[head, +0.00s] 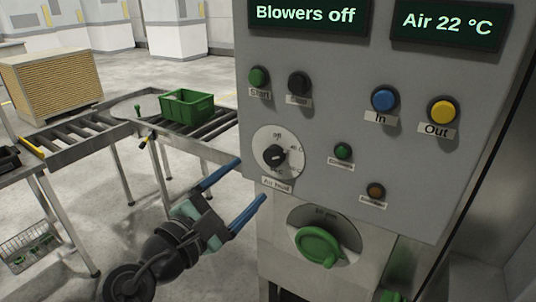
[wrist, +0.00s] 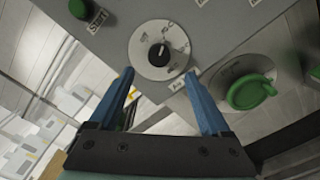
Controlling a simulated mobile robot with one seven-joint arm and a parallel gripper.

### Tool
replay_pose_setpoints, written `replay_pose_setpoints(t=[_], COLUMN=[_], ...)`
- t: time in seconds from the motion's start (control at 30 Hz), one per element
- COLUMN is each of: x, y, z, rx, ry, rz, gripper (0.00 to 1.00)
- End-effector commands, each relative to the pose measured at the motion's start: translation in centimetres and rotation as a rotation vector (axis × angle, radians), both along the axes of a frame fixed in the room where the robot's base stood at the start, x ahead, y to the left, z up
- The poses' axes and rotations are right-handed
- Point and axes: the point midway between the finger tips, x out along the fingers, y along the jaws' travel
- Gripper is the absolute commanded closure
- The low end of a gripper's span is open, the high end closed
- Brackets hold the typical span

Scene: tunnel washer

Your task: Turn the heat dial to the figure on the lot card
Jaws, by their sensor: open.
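The heat dial (head: 276,155) is a black knob on a round white plate, low on the left of the grey panel. "Off" shows at the top and "40" at the right; the other figures and the label are too small to read surely. In the wrist view the dial (wrist: 148,52) is ahead of the fingers, its pale pointer mark too small to read against a figure. My gripper (head: 250,180) is open, its blue fingers empty, just below left of the dial and apart from it. It also shows in the wrist view (wrist: 159,73). I see no readable lot card.
A green handle (head: 320,246) juts out below right of the dial. The panel carries green start (head: 258,77), blue "In" (head: 383,99) and yellow "Out" (head: 442,110) buttons. Displays read "Blowers off" and "Air 22 °C". A green crate (head: 187,107) stands on rollers at left.

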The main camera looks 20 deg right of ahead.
Motion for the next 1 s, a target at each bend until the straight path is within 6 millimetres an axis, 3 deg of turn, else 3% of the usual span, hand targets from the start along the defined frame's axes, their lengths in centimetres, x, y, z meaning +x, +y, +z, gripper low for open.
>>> replay_pose_setpoints(t=[0.2, 0.4, 0.87, 1.0], x=[2.9, 4.7, 5.4, 5.4], y=[-3.9, -6.1, -6.9, -6.9], z=[0.5, 0.3, 0.1, 0.1], rx=[0.001, 0.002, 0.004, 0.003], ry=[-0.001, -0.003, -0.005, -0.004], rz=[-0.003, 0.0, 0.003, 0.003], gripper=[0.19, 0.19, 0.19, 0.44])
